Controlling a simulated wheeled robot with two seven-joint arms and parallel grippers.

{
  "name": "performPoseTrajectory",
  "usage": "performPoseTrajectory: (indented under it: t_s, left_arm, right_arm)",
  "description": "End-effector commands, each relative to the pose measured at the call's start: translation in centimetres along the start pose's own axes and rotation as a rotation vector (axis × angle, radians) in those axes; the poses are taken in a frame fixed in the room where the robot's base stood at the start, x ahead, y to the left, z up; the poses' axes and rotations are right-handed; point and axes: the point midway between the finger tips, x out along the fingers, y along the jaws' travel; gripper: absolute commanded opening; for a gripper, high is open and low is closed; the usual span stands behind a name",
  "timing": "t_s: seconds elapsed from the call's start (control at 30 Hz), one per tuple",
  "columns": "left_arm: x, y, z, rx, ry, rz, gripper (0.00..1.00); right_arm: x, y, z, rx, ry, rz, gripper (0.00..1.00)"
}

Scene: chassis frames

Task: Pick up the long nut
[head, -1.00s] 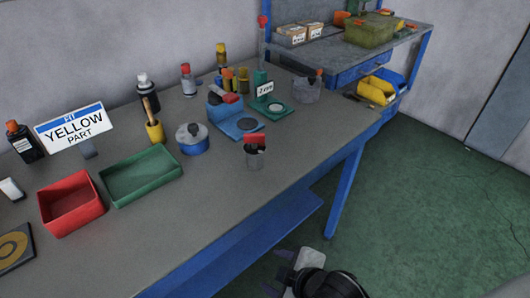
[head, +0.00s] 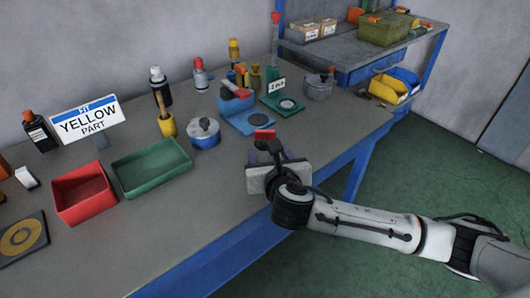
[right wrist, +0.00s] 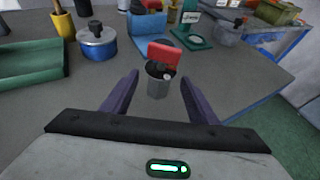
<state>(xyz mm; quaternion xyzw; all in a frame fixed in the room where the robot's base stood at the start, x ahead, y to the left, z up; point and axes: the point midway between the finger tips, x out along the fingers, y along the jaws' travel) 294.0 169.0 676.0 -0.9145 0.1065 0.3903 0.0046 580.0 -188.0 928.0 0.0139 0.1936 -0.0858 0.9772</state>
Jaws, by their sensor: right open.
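I cannot make out for certain which piece is the long nut. A small grey cup (right wrist: 157,87) with a dark top stands near the table's front edge in the right wrist view, with a red piece (right wrist: 165,53) at its top; the red piece also shows in the head view (head: 264,134). My right gripper (right wrist: 159,80) is open, its two purple fingers pointing toward the cup from either side, with nothing held. In the head view my right gripper (head: 268,151) hides most of the cup. My left gripper is not in view.
On the grey table (head: 120,235) stand a red tray (head: 83,205), a green tray (head: 150,178), a blue pot (head: 204,135), a blue stand (head: 243,115), several bottles and a "YELLOW PART" sign (head: 87,121).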

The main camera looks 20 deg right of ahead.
Motion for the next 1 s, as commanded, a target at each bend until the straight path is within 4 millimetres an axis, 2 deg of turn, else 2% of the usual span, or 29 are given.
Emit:
performPoseTrajectory:
  t_s: [0.23,0.5,0.8,0.87,1.0]
  left_arm:
    - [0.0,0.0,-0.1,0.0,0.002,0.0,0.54]
    - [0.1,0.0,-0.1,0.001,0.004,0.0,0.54]
    - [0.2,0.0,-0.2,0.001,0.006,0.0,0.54]
    - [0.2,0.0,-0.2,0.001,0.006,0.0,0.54]
    - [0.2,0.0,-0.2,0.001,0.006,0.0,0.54]
  right_arm:
    - [2.1,0.0,-0.2,0.004,0.002,-0.001,0.54]
    - [5.8,0.0,-0.6,0.005,0.001,0.001,0.54]
    - [6.4,0.0,-0.6,0.005,0.003,0.003,0.54]
    - [6.4,0.0,-0.6,0.005,0.003,0.003,0.47]
    - [6.4,0.0,-0.6,0.005,0.003,0.002,0.24]
